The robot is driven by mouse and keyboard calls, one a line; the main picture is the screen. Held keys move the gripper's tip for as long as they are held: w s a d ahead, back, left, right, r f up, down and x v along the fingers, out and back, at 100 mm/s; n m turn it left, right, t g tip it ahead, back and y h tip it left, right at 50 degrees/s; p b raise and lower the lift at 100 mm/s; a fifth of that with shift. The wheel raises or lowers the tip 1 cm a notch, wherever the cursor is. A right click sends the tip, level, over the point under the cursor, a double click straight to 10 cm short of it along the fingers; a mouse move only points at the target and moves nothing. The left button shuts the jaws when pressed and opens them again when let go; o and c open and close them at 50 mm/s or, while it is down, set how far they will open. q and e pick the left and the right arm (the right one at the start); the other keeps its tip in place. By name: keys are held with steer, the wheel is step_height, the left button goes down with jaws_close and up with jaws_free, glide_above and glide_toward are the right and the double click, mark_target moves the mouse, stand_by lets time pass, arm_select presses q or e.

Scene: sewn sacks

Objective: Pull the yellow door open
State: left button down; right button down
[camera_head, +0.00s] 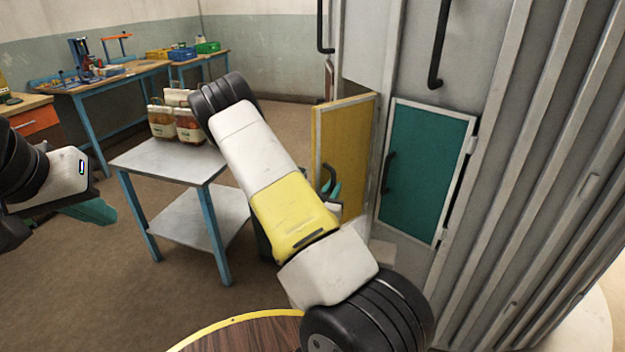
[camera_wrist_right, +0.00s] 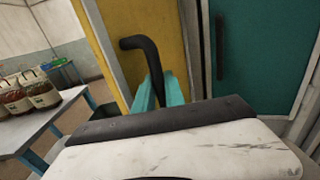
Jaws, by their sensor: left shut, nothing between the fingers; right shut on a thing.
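The yellow door (camera_head: 347,135) is a pale-framed panel on the grey cabinet, left of the teal door. It stands at an angle to the cabinet front, seemingly partly open. It also fills the upper middle of the right wrist view (camera_wrist_right: 172,30). Its black handle (camera_wrist_right: 138,43) is held between the teal fingers of my right gripper (camera_wrist_right: 160,93). In the head view my right forearm hides most of this gripper (camera_head: 332,190). My left gripper (camera_head: 98,211) is shut and empty at the far left, away from the cabinet.
The teal door (camera_head: 425,165) with its own black handle is shut beside the yellow one. A small metal table (camera_head: 150,160) with blue legs holds several sacks (camera_head: 162,122). A round wooden top (camera_head: 250,335) is at the front. Open floor lies at the left.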

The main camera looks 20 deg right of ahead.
steer(key=shift+d+r, duration=0.1)
steer(key=c, duration=1.4)
jaws_free()
steer(key=v, duration=0.7)
steer(key=shift+s+a, duration=0.25)
steer(key=shift+a, duration=0.1)
